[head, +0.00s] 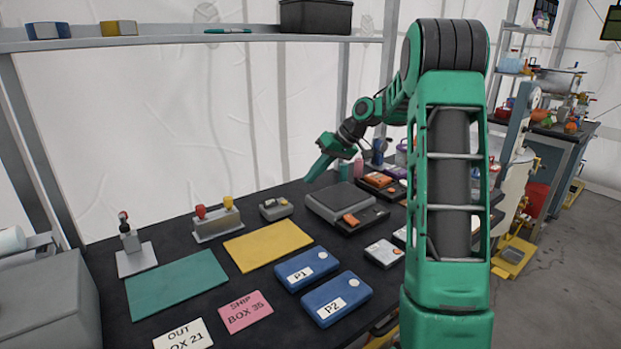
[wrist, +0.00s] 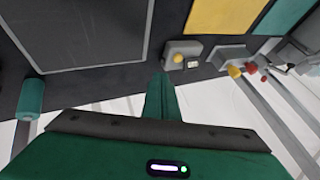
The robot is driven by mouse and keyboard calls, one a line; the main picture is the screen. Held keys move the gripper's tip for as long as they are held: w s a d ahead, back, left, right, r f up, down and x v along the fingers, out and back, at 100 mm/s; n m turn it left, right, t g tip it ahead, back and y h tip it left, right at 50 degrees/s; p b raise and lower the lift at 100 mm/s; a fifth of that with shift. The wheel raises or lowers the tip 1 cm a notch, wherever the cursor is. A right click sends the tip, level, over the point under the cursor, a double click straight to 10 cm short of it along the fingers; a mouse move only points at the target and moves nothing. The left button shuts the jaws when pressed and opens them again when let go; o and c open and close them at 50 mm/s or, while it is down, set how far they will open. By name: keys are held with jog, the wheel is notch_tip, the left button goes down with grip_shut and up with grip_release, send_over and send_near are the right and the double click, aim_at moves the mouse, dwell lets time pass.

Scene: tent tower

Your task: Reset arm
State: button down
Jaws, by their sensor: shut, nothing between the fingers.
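My green arm rises on the right of the head view and bends over toward the bench. My gripper (head: 318,170) is above the back part of the dark bench (head: 190,240), left of the grey flat-topped device (head: 342,200). It is shut and empty. In the wrist view the green fingers of my gripper (wrist: 158,92) are together and point toward the bench. A small grey box with a yellow knob (wrist: 183,54) is just right of the fingertips there; it also shows in the head view (head: 275,208).
Blue boxes P1 (head: 307,269) and P2 (head: 337,299), a yellow mat (head: 267,245), a green mat (head: 176,283) and a pink card (head: 245,311) lie on the bench. A shelf (head: 180,41) runs above at the back. Open floor (head: 560,280) is at right.

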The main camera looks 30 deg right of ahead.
dwell(0.5)
jog(key=s+a+f+m+g+h, duration=0.1)
jog(key=s+a+m+g+h, duration=0.1)
jog(key=s, duration=1.9)
jog(key=s+a+f+m+g+h, duration=0.2)
jog(key=s+a+m+g+h, duration=0.1)
jog(key=s, duration=1.9)
jog(key=shift+s+a+m, duration=0.15)
jog(key=shift+a+m, duration=0.75)
jog(key=shift+a, duration=0.25)
jog(key=shift+w+f, duration=0.3)
jog(key=shift+w, duration=0.35)
